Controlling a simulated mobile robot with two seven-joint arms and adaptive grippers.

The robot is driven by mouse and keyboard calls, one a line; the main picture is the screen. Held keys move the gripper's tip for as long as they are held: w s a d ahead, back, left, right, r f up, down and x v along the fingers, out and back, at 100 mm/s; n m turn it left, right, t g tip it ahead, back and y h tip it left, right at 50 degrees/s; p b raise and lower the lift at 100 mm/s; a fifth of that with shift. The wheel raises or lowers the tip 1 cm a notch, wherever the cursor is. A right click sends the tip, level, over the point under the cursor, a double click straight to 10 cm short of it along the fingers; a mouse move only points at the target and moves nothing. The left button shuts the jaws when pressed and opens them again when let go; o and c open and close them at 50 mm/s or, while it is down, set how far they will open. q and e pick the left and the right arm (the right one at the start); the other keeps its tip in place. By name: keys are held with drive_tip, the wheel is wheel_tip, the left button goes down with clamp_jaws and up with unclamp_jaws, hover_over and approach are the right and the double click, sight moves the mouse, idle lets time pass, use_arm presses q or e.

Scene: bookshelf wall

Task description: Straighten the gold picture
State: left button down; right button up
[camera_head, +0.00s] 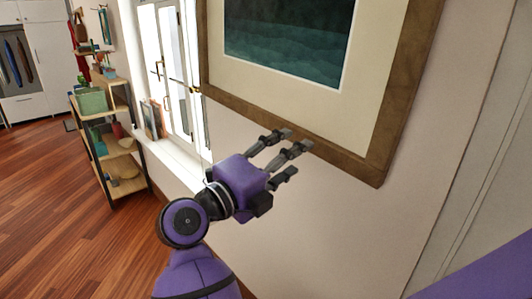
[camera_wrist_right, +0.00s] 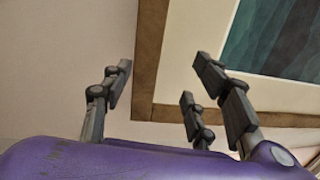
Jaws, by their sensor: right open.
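The gold picture (camera_head: 395,100) hangs on the pale wall, with a brown-gold frame, a cream mat and a dark teal seascape. Its top is cut off in the head view, and I cannot tell how far it tilts. My right gripper (camera_head: 295,152) is open and empty, its fingers spread at the frame's bottom edge. In the right wrist view the gripper (camera_wrist_right: 165,75) shows the frame's corner (camera_wrist_right: 148,100) between its fingers. I cannot tell whether any finger touches the frame. My left gripper is out of view.
A white window (camera_head: 178,75) with a sill is left of the picture. A shelf unit (camera_head: 122,180) with boxes and bowls stands further left on the wooden floor (camera_head: 50,210). The wall (camera_head: 340,235) below the picture is bare.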

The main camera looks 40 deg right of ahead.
sight(327, 154)
drive_tip(key=shift+g+y, duration=0.4)
drive_tip(key=shift+g, duration=0.2)
drive_tip(key=d, duration=0.2)
drive_tip(key=s+d+f, duration=0.1)
drive_tip(key=d, duration=0.1)
drive_tip(key=d+p, duration=0.1)
drive_tip(key=d, duration=0.2)
drive_tip(key=shift+s+f, duration=0.25)
drive_tip(key=shift+s, duration=0.15)
drive_tip(key=shift+d, duration=0.65)
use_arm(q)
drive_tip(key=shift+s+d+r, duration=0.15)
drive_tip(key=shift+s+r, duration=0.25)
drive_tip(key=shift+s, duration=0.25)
